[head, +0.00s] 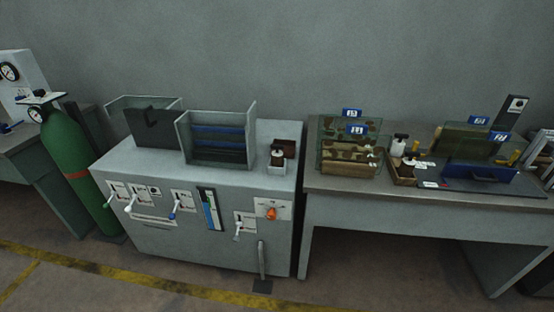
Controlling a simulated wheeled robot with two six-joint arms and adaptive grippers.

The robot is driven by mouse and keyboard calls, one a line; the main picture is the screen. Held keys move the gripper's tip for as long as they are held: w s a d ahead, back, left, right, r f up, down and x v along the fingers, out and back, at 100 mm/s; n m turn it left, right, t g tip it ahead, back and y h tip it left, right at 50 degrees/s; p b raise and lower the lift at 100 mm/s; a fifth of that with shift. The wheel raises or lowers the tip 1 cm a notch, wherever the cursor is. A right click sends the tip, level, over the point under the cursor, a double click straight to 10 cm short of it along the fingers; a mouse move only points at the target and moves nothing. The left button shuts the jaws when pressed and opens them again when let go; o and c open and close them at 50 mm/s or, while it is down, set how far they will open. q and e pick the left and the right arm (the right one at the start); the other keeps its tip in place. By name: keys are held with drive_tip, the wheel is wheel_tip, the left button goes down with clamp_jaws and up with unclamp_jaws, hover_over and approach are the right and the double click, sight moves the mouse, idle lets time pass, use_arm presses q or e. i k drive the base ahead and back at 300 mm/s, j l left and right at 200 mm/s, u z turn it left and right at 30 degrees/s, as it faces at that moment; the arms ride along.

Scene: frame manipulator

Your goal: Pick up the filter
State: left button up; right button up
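No object in the head view can be told for sure as the filter. On the grey cabinet (280,190) stands an open clear-walled box (250,125) with blue and dark horizontal bars inside. Left of it, a dark upright panel (152,128) with a notch near its top stands by another clear-walled box (122,102). Neither of my grippers is in view.
A green gas cylinder (68,155) stands left of the cabinet. Levers and an orange knob (271,213) stick out from the cabinet front. The right table (340,188) holds clear cases, small bottles and a blue tray (480,178). The floor in front is clear.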

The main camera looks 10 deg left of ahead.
sight(276, 155)
drive_tip(key=i+j+z, duration=0.1)
drive_tip(key=i+j, duration=0.25)
drive_tip(key=j, duration=0.3)
drive_tip(key=i+j+z, duration=0.15)
drive_tip(key=j, duration=0.2)
drive_tip(key=i+j+z, duration=0.1)
drive_tip(key=j, duration=0.25)
drive_tip(key=i+j, duration=0.25)
drive_tip(key=i+j+z, duration=0.15)
drive_tip(key=j, duration=0.3)
drive_tip(key=i+j+z, duration=0.1)
drive_tip(key=j, duration=0.3)
drive_tip(key=i+j, duration=0.1)
drive_tip(key=j, duration=0.25)
drive_tip(key=z, duration=0.05)
